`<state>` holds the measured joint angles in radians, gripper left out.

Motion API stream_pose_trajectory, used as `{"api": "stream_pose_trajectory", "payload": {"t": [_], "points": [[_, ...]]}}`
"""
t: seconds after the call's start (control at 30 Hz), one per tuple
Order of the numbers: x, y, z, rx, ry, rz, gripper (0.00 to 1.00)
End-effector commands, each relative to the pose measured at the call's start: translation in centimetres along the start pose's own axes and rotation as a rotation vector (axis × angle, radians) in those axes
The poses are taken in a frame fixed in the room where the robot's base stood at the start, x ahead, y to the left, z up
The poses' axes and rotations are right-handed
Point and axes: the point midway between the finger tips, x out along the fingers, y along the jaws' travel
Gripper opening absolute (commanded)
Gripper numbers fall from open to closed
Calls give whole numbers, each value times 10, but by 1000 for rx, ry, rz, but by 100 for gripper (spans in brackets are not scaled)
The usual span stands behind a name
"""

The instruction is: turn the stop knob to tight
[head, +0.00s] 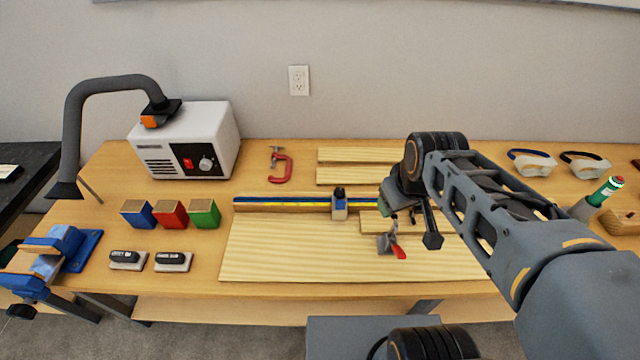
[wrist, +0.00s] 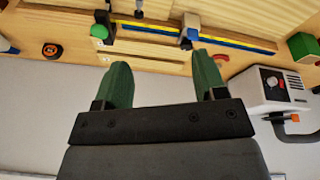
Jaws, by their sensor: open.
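The stop (head: 339,208) is a small blue and pale block sitting on the long blue and yellow rail, with a dark knob (head: 339,192) on top. The knob's setting is too small to read. In the wrist view, which is upside down, the stop (wrist: 190,34) shows beyond the fingers, near the right fingertip in the picture. My gripper (head: 395,207) is to the right of the stop in the head view, partly hidden by its own wrist. In the wrist view my gripper (wrist: 160,62) has its two green fingers wide apart with nothing between them.
A red-handled clamp (head: 397,251) stands below my gripper. Wooden boards (head: 300,250) lie around the rail. A red C-clamp (head: 281,168), a white machine (head: 188,140) and coloured blocks (head: 171,214) are to the left. Goggles (head: 531,162) lie at the right.

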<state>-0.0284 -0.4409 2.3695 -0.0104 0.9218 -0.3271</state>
Motion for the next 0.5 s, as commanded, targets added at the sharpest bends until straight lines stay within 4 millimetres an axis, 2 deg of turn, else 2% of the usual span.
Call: {"api": "stream_pose_trajectory", "payload": {"t": [0.03,0.17,0.3,0.5], "points": [[-5,2,-19,-136,-26,-13,65],[0,1,-69,-599,-79,-61,65],[19,-9,-119,-1102,-117,-135,65],[58,-26,-169,-1697,-134,-256,65]]}}
